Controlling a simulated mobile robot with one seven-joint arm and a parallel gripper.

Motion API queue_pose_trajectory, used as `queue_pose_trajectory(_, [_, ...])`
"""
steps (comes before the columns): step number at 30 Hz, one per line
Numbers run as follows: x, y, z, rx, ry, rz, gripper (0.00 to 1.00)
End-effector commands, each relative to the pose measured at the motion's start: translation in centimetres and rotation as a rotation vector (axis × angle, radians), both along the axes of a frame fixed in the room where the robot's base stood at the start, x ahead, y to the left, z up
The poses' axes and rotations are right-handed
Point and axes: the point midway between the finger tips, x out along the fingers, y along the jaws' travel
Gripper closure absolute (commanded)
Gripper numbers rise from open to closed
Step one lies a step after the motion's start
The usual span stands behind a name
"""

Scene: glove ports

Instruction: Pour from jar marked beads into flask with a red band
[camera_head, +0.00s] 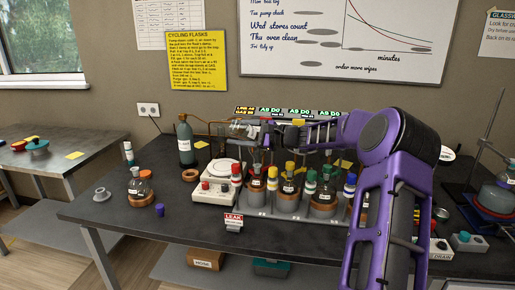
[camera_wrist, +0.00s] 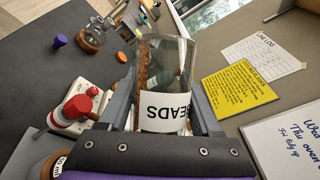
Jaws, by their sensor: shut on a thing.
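My gripper (camera_head: 279,136) is shut on a clear glass jar whose white label (camera_wrist: 166,112) shows the letters EADS, upside down in the wrist view. The jar (camera_wrist: 172,58) sits between the two grey fingers, with brown grainy stuff along its left wall in that view. The jar seems tilted, but I cannot tell how far. In the head view it is small and mostly lost among the gripper and fittings above the bench. Several flasks stand in cork rings along the bench front, one of them in the middle (camera_head: 290,184). I cannot make out a red band on any flask.
A white device (camera_head: 217,180) stands left of the flask row, near a lone flask (camera_head: 138,185) and a purple stopper (camera_head: 159,210). Bottles with red, yellow, green and blue caps crowd the row. A tall dark bottle (camera_head: 185,142) stands behind. The bench's left front is mostly clear.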

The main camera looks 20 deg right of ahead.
Motion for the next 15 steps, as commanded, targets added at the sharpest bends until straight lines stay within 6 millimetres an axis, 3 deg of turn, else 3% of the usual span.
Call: queue_pose_trajectory(15, [0.07,-0.26,0.24,0.08,0.016,0.0,0.96])
